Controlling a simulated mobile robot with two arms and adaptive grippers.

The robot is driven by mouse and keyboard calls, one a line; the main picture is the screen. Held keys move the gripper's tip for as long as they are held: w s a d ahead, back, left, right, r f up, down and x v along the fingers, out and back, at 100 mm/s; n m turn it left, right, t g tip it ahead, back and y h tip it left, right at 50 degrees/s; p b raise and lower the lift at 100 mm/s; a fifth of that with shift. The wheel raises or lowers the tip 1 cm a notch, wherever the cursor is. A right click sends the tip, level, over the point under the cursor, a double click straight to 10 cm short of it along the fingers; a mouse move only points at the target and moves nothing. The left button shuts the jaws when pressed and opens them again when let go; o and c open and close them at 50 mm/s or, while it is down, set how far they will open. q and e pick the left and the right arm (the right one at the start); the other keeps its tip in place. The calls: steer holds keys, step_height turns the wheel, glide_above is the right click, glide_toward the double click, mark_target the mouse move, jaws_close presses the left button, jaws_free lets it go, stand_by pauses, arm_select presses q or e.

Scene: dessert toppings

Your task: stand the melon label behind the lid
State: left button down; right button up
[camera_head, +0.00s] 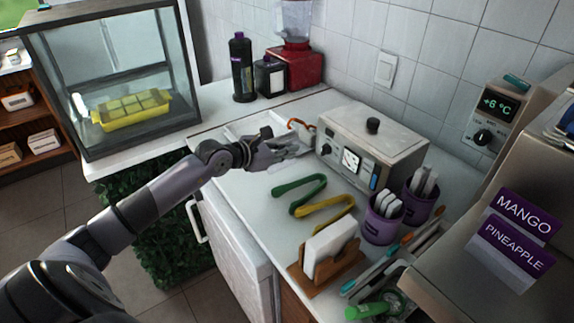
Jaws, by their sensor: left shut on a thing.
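My left gripper (293,147) reaches over the white counter to the left front corner of a steel box. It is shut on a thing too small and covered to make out. An orange-red curved piece (299,124) shows just beyond the fingers; I cannot tell whether it touches them. The steel box has a flat top with a black knob (372,125), which may be the lid. No label reading melon can be made out. Purple mango (526,212) and pineapple (515,246) labels stand at the right. My right gripper is not in view.
Green tongs (300,187) and yellow tongs (325,213) lie before the box. Purple cups (383,222) and a napkin holder (328,262) stand to their right. A glass case (120,80) with a yellow tray (132,108) is at the left. Bottles (242,70) and a red blender (294,67) stand behind.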

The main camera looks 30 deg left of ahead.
mark_target(286, 166)
arm_select(q)
steer(key=shift+f, duration=2.9)
steer(key=shift+f, duration=0.1)
steer(key=c, duration=1.8)
jaws_free()
steer(key=shift+o, duration=0.4)
